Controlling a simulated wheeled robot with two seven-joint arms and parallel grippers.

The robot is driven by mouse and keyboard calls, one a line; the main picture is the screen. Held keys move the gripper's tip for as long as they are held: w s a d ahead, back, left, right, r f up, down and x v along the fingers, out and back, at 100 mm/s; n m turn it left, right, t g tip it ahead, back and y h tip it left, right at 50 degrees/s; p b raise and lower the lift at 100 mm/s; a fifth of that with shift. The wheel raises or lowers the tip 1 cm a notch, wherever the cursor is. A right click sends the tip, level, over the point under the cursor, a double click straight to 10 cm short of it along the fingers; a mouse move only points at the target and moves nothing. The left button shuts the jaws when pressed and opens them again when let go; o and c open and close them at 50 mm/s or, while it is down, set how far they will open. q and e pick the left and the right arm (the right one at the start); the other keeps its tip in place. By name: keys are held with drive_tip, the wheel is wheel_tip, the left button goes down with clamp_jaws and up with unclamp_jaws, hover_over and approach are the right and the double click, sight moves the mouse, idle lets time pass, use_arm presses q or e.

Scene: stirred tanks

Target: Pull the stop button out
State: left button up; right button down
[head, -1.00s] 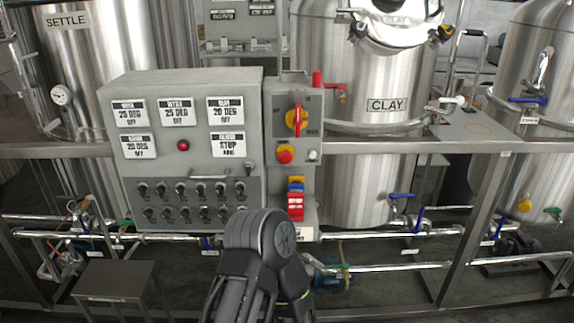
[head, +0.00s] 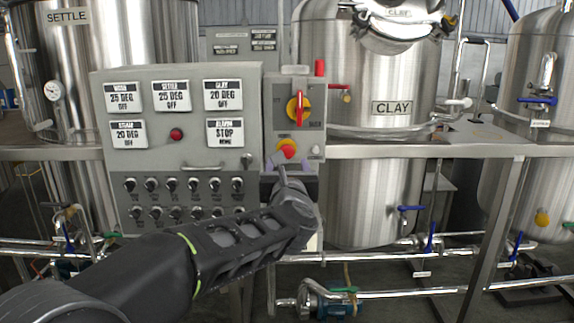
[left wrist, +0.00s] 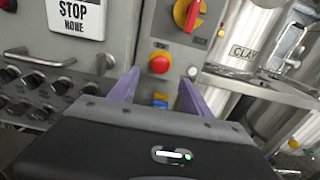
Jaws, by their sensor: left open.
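The stop button is a red mushroom head (head: 288,151) on a yellow base, on the grey switch box below the red and yellow rotary switch (head: 298,107). In the left wrist view the red button (left wrist: 159,63) sits beyond the fingertips, roughly midway between them. My left gripper (head: 286,160) reaches up to the button from below; its wrist hides the lower part of the box. In the left wrist view its two purple fingers (left wrist: 158,80) are apart with nothing between them. Contact with the button cannot be told. My right gripper is not in view.
The grey control panel (head: 215,163) with labels, a handle and several black knobs is left of the switch box. A small pale button (head: 315,150) is close right of the stop button. A steel rail (head: 420,151) and the clay tank (head: 365,200) are on the right.

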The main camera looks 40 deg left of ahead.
sight(287, 153)
use_arm(q)
drive_tip(key=shift+w, duration=0.15)
drive_tip(key=p+x, duration=0.1)
drive_tip(key=x, duration=0.6)
drive_tip(key=shift+w+a+f, duration=0.1)
drive_tip(key=shift+w+a, duration=0.15)
drive_tip(key=shift+c, duration=0.5)
clamp_jaws()
idle(0.8)
